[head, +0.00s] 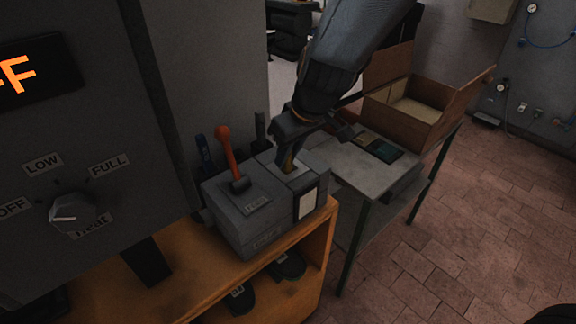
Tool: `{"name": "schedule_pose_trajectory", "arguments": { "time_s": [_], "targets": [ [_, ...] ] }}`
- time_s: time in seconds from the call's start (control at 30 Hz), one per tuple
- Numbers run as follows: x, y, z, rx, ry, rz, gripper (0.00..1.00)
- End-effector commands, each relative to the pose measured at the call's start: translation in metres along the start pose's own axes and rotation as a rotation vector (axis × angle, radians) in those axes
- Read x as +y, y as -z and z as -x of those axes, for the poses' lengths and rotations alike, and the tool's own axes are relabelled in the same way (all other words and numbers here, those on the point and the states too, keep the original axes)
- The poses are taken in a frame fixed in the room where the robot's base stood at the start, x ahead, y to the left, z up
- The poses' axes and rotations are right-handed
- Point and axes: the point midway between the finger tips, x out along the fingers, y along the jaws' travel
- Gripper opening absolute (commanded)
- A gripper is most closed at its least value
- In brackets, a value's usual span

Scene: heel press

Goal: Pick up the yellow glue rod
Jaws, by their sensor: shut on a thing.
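The yellow glue rod (289,160) stands in the top of the grey box (247,228), at the right of the box's upper face. Only a short yellow length of the rod shows. My gripper (291,150) comes down from above and is shut on the rod. The rod's lower end is hidden, and I cannot tell how deep it sits in the box.
A red-handled lever (229,152) rises from the same box, left of my gripper. The box stands on an orange wooden cabinet (190,297). A grey side table (355,180) carries an open cardboard box (411,122). A heat knob (72,213) is on the left panel.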

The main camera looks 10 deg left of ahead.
Motion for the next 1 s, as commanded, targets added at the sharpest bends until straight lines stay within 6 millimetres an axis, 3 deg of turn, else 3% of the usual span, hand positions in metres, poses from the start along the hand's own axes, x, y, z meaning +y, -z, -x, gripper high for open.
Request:
{"name": "schedule_pose_trajectory", "arguments": {
  "time_s": [0.27,0.47,1.0],
  "targets": [
    [0.000,0.002,0.003,0.001,0.000,0.001,0.00],
    [0.000,0.009,0.020,0.004,-0.001,0.002,0.00],
    [0.001,0.050,0.118,0.005,-0.002,0.002,0.00]
  ]
}}
